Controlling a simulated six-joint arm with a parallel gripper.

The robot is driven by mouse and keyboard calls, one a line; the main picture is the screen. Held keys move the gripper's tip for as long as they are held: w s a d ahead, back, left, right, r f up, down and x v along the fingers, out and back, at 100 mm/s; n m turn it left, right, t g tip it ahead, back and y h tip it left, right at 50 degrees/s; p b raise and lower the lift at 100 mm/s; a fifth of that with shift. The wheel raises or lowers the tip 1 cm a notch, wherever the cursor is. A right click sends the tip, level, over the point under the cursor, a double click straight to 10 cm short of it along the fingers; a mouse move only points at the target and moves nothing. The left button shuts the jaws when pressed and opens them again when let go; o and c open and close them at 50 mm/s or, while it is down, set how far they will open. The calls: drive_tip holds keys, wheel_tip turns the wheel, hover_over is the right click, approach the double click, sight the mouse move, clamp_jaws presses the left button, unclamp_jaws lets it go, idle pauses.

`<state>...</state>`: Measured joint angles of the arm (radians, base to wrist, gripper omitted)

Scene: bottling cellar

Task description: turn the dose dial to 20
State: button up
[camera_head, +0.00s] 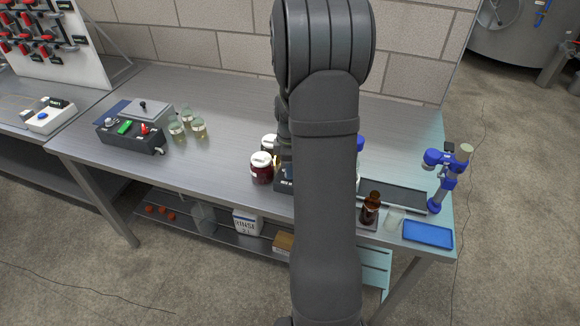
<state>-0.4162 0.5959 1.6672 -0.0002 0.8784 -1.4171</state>
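I cannot make out a dose dial or its numbers in this view. A dark box (284,184) on the bench is mostly hidden behind my arm, so its face cannot be read. A dark control box (128,138) at the bench's left has a pale round knob (109,121), a green part (125,127) and a red part (144,129); no scale is readable on it. My arm stands upright through the middle of the picture. My gripper is not visible.
Several glass jars (198,128) stand beside the control box. A dark red jar (261,168) stands just left of the dark box. At right are a brown bottle (370,207), a blue tray (428,235) and a blue-grey stand (445,180).

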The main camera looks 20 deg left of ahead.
drive_tip(key=o, duration=0.4)
drive_tip(key=shift+c, duration=0.2)
drive_tip(key=shift+r, duration=0.1)
wheel_tip(320, 180, up, 17)
drive_tip(key=shift+r, duration=0.15)
idle(0.3)
wheel_tip(320, 180, down, 18)
drive_tip(key=shift+r, duration=0.25)
idle(0.3)
